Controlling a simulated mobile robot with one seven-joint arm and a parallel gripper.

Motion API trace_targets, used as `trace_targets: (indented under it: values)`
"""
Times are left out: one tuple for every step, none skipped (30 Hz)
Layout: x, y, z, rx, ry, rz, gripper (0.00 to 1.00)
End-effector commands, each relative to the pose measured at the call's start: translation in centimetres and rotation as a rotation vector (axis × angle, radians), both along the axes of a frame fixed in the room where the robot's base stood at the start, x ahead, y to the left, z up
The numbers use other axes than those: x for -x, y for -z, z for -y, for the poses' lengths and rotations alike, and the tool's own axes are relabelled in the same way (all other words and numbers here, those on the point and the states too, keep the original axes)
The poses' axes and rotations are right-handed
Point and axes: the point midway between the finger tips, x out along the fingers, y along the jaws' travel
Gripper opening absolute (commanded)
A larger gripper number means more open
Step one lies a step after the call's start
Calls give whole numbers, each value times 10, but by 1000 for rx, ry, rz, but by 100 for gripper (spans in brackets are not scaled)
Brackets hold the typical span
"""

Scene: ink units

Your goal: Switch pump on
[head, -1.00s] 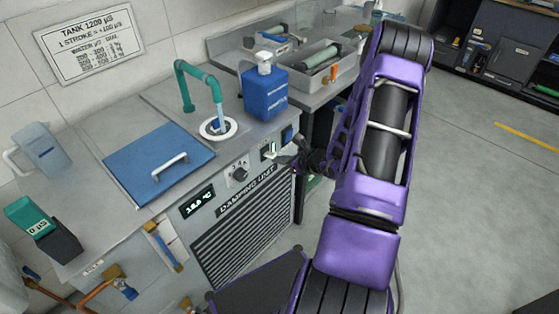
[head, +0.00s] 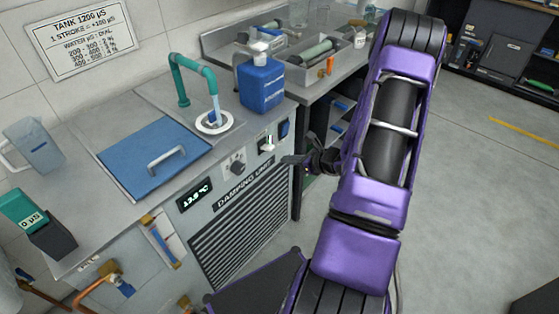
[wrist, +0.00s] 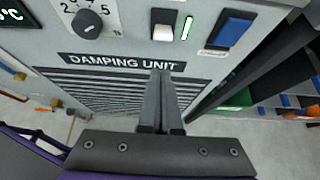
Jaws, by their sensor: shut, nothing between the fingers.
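The damping unit front (head: 212,195) carries a white rocker switch (wrist: 165,25) with a lit green strip (wrist: 187,26) beside it. A blue switch (wrist: 232,28) is to their right and a black dial (wrist: 87,23) to their left. No pump label is readable. My gripper (head: 288,160) is shut and empty, just in front of the panel, below and right of the white switch (head: 267,146). In the wrist view its fingers (wrist: 165,72) show below the switches, over the "DAMPING UNIT" plate, apart from the white switch. Water runs from the green spout (head: 192,72) into the round drain (head: 214,122).
A blue bottle (head: 261,84) stands on the unit's top near the right edge. A blue lid (head: 152,157) with a handle lies left of the drain. A grey tray (head: 318,67) stands behind. Open floor (head: 475,190) is to the right.

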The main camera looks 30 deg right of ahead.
Motion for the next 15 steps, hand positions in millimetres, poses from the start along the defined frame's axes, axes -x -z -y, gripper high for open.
trace_targets:
  values:
    - [9, -10, 3, 2, 2, -2, 0]
    - [13, -14, 5, 2, 2, -2, 0]
    - [18, -19, 6, 1, 2, -2, 0]
    - [22, -22, 7, 0, 1, -2, 0]
    - [25, -25, 8, 0, 1, -2, 0]
    - [29, -29, 9, 0, 1, -2, 0]
    - [31, -31, 10, 0, 1, -3, 0]
    - [33, -33, 10, 0, 1, -3, 0]
    - [36, -35, 11, 0, 1, -3, 0]
    - [37, -37, 12, -1, 1, -3, 0]
    - [38, -38, 12, -1, 1, -3, 0]
    - [39, -39, 12, -2, 1, -5, 0]
    - [40, -39, 12, -2, 0, -5, 0]
    - [41, -39, 12, -2, 0, -5, 0]
    - [41, -39, 12, -2, 0, -5, 0]
